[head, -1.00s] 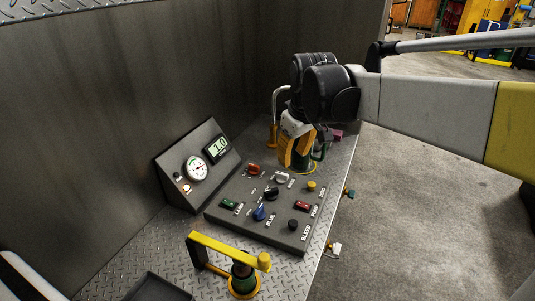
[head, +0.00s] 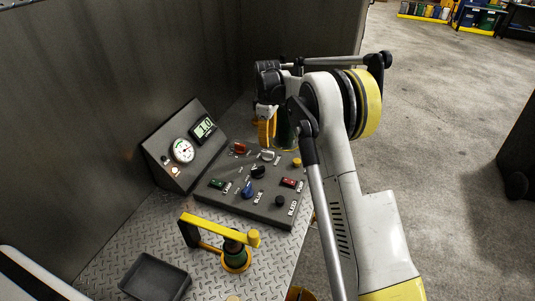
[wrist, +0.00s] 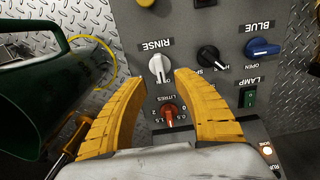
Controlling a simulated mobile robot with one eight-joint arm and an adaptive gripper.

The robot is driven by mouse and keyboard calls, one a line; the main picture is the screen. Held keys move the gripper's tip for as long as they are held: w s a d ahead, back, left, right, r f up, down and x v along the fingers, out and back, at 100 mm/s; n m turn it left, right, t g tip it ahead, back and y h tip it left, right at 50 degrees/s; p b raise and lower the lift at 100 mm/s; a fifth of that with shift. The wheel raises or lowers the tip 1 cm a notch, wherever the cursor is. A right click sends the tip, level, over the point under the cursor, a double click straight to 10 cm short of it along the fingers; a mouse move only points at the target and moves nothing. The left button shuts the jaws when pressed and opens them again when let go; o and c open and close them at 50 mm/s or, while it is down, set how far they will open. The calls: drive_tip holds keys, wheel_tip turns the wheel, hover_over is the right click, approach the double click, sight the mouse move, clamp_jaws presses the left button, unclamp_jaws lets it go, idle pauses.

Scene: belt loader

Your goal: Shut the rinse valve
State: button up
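The rinse valve is a white knob (wrist: 157,66) beside the RINSE label on the dark control panel (wrist: 208,25), seen upside down in the wrist view. It also shows as a white knob (head: 267,155) in the head view. Its pointer runs roughly up and down in the wrist picture; I cannot tell whether that is open or shut. My gripper (wrist: 161,80) is open and empty, its two orange fingers apart with the knob between and just beyond their tips. No contact shows. In the head view my gripper (head: 267,130) hangs over the panel's far edge.
A red LITRES knob (wrist: 168,114) lies between my fingers, nearer the palm. A black knob (wrist: 209,56), blue knob (wrist: 262,47) and green LAMP switch (wrist: 248,96) are close by. The display (head: 203,128) reads 1.0.

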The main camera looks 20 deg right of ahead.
sight(267, 151)
wheel_tip(267, 151, down, 7)
drive_tip(key=shift+b, duration=0.6)
clamp_jaws()
